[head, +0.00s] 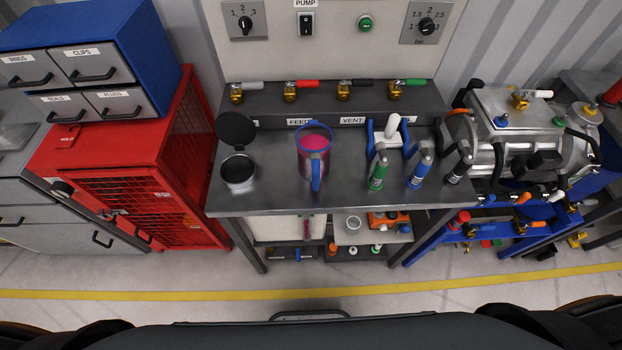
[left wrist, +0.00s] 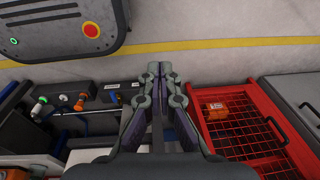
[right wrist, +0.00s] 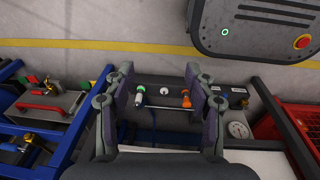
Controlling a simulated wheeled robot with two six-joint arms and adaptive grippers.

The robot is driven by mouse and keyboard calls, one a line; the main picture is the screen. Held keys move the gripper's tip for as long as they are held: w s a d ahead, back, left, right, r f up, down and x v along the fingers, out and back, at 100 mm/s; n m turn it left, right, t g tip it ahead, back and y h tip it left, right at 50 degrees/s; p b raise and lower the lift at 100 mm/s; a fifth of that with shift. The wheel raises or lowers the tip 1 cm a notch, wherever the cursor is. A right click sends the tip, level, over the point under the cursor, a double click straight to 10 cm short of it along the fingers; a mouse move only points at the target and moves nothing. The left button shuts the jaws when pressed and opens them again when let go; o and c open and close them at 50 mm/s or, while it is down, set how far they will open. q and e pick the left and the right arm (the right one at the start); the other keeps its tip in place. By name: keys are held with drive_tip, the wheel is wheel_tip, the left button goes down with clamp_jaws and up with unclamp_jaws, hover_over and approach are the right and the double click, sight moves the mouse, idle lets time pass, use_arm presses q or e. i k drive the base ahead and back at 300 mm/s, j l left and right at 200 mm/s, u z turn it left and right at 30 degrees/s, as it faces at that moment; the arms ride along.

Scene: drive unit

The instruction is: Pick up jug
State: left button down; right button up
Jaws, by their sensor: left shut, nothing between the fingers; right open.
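The jug (head: 305,163) stands upright on the steel workbench (head: 270,198) in the head view. It has a blue rim, pink contents and a blue handle (head: 316,176) on the side towards me. Neither gripper shows in the head view, and the jug shows in neither wrist view. My left gripper (left wrist: 158,68) is shut and empty, over the floor near the red cage cabinet (left wrist: 242,125). My right gripper (right wrist: 158,75) is open and empty, above the floor and the low shelf with small fittings (right wrist: 165,98).
A row of valves (head: 292,93) lies behind. The bench front is clear.

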sight(314, 139)
drive_tip(key=i+j, duration=0.1)
drive_tip(key=j, duration=0.4)
drive_tip(key=i+j, duration=0.1)
drive_tip(key=j, duration=0.35)
drive_tip(key=i+j, duration=0.1)
drive_tip(key=j, duration=0.4)
drive_tip(key=i+j, duration=0.1)
drive_tip(key=j, duration=0.35)
drive_tip(key=i+j, duration=0.1)
drive_tip(key=j, duration=0.4)
drive_tip(key=i+j, duration=0.1)
drive_tip(key=j, duration=0.35)
drive_tip(key=i+j, duration=0.1)
drive_tip(key=j, duration=0.4)
drive_tip(key=j+z, duration=0.1)
drive_tip(key=z, duration=0.35)
drive_tip(key=j+z, duration=0.15)
drive_tip(key=z, duration=0.3)
drive_tip(key=j+z, duration=0.1)
drive_tip(key=z, duration=0.35)
